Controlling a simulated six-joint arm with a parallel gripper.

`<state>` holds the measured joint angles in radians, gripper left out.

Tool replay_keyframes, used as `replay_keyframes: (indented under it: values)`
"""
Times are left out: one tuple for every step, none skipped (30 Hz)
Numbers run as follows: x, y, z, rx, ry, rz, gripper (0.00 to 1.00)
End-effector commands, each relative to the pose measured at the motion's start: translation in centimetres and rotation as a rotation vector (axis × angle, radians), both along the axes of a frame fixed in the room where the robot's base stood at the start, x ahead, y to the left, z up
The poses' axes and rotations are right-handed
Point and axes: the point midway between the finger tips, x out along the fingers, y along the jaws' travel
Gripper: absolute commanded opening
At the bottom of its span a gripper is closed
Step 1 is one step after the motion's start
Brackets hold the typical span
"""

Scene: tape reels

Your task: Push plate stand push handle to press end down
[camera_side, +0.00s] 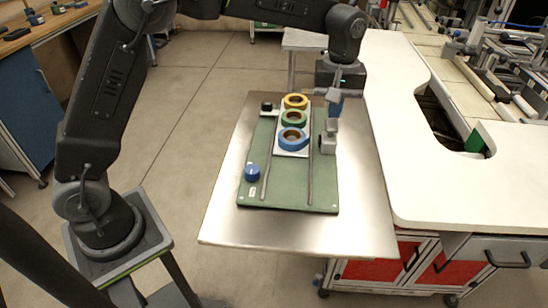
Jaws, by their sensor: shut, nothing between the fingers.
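The plate stand is a green base (290,195) with two thin rods along its length, lying on a metal tabletop. A white plate (293,153) on it carries a yellow tape reel (296,101), a green reel (293,118) and a blue reel (292,139) in a row. A grey upright piece (328,142) stands at the stand's right side; I cannot tell if it is the push handle. A blue knob (252,173) sits at the near left. My gripper (334,97) is shut and empty, above the stand's far right corner. A blue part shows just under it; contact is unclear.
A black knob (267,106) is at the stand's far left corner. The metal tabletop (265,230) is bare in front of the stand. A white worktop (440,190) with a cutout adjoins it on the right.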

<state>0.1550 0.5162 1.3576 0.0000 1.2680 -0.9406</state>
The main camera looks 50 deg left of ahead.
Motion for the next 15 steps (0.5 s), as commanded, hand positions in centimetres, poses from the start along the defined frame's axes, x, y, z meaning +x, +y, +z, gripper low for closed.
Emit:
replay_keyframes:
  values:
    - [-0.01, 0.00, -0.11, 0.001, 0.001, 0.000, 0.00]
    - [-0.01, 0.01, -0.16, 0.001, 0.001, 0.000, 0.00]
    - [-0.01, 0.01, -0.22, 0.001, 0.001, 0.000, 0.00]
    - [-0.01, 0.01, -0.26, 0.000, 0.000, 0.000, 0.00]
    - [0.00, 0.00, -0.31, 0.000, 0.000, 0.000, 0.00]
    - [0.00, 0.00, -0.37, 0.000, 0.000, 0.000, 0.00]
    - [0.00, 0.00, -0.41, 0.000, 0.000, 0.000, 0.00]
    - [0.00, 0.00, -0.46, 0.000, 0.000, 0.000, 0.00]
    - [0.00, 0.00, -0.52, 0.000, 0.000, 0.000, 0.00]
    - [0.00, 0.00, -0.56, 0.000, 0.000, 0.000, 0.00]
    - [0.00, 0.00, -0.60, 0.000, 0.000, 0.000, 0.00]
    - [0.00, 0.00, -0.66, 0.000, 0.000, 0.000, 0.00]
    - [0.00, 0.00, -0.70, 0.000, 0.000, 0.000, 0.00]
    - [0.00, 0.00, -0.75, 0.000, 0.000, 0.000, 0.00]
    - [-0.01, 0.00, -0.80, 0.001, 0.001, 0.000, 0.00]
